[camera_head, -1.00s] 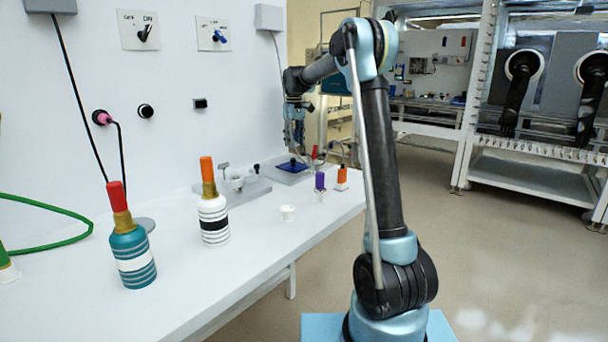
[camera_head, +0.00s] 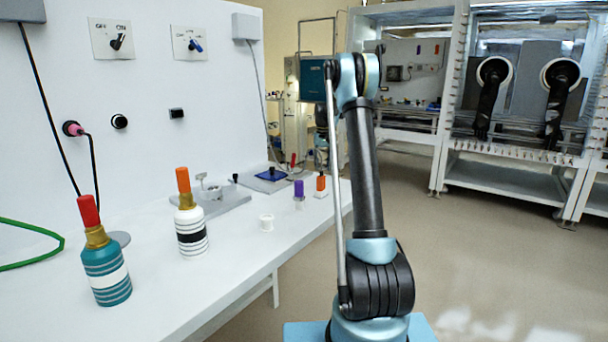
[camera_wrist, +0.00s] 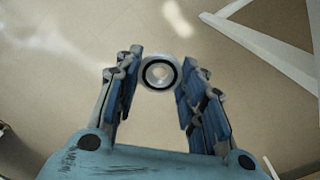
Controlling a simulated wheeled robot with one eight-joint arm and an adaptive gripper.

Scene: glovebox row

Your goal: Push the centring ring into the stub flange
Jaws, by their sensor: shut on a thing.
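In the wrist view my gripper (camera_wrist: 158,84) has its two blue-padded fingers shut on a round metal ring with a dark inner band, the centring ring (camera_wrist: 160,88). The ring is held at the fingertips, with pale floor behind it. In the head view my gripper and the ring cannot be made out behind my arm. A small pale fitting stands on a grey plate (camera_head: 228,199) on the bench; it may be the stub flange, but it is too small to tell.
The floor at right is clear.

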